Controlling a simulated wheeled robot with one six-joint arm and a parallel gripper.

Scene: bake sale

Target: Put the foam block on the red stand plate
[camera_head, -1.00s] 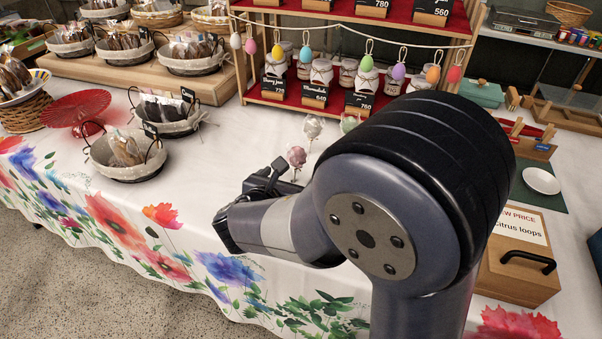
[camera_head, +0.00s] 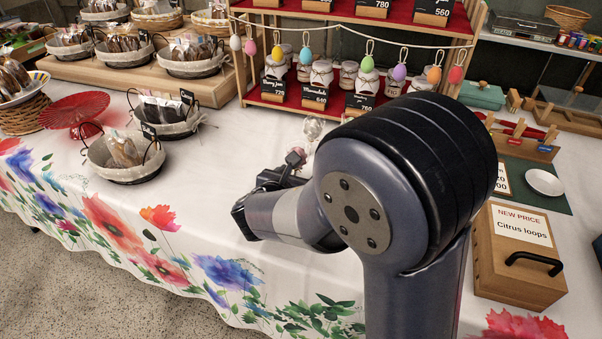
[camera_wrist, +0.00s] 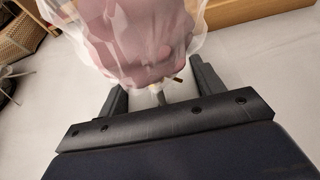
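The red stand plate (camera_head: 75,108) is at the left of the table, its top bare. My gripper (camera_head: 284,174) is low over the middle of the table, partly hidden by my own arm. In the wrist view its two fingers (camera_wrist: 163,88) are wide apart. A pale patch between them looks like the foam block (camera_wrist: 148,98), with the stick of a wrapped pink cake pop (camera_wrist: 140,40) rising there. The bag hides much of the block, and contact with the fingers cannot be made out. Another wrapped pop (camera_head: 313,128) stands just behind the gripper.
Wire baskets of wrapped bakes (camera_head: 124,158) stand between the red plate and my gripper. A wooden jar shelf (camera_head: 262,98) with hanging eggs is behind. A wooden box (camera_head: 516,262) and a white dish (camera_head: 545,182) are at right. The table's front middle is clear.

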